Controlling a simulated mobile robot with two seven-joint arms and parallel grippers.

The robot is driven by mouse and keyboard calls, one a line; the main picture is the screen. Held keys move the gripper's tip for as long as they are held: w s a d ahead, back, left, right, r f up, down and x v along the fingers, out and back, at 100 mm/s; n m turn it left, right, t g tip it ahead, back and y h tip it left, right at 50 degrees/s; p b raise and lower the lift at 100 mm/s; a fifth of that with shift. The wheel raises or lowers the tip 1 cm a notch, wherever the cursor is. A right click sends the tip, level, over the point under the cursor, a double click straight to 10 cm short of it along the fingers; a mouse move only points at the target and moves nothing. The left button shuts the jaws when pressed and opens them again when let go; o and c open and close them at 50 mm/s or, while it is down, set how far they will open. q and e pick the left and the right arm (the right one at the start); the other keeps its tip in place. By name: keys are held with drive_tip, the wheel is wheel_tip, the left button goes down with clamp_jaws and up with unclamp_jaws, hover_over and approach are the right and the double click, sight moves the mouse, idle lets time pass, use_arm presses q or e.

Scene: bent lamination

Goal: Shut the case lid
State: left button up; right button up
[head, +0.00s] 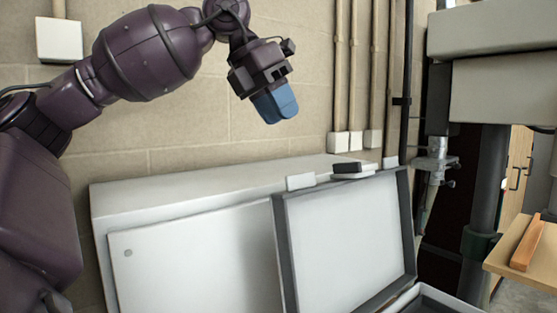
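The case lid (350,240) stands open, nearly upright, with a pale inner panel and a dark grey frame. It is at the lower middle of the head view. Only a corner of the case base (432,301) shows at the bottom edge; the rest is out of view. My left gripper (275,104), with blue fingers, hangs in the air above and left of the lid, apart from it. Its fingers overlap from this angle, so any gap between them is hidden. Nothing is visibly held. My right gripper is out of view.
A white cabinet (190,205) stands behind and left of the lid, against a block wall with pipes. A small dark-and-white object (353,170) is near the lid's top edge. A grey machine (505,85) and a wooden surface (525,255) are at right.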

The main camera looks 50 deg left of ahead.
use_arm(q)
drive_tip(key=shift+g+y, duration=0.3)
drive_tip(key=shift+g, duration=0.1)
drive_tip(key=x, duration=0.3)
drive_tip(key=b+x, duration=0.1)
drive_tip(key=x, duration=0.3)
drive_tip(key=b+x, duration=0.1)
drive_tip(key=x, duration=0.3)
drive_tip(key=shift+s+a+f, duration=0.2)
drive_tip(key=shift+s+f, duration=0.1)
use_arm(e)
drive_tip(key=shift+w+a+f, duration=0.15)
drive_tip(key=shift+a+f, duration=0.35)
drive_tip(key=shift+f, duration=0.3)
use_arm(q)
clamp_jaws()
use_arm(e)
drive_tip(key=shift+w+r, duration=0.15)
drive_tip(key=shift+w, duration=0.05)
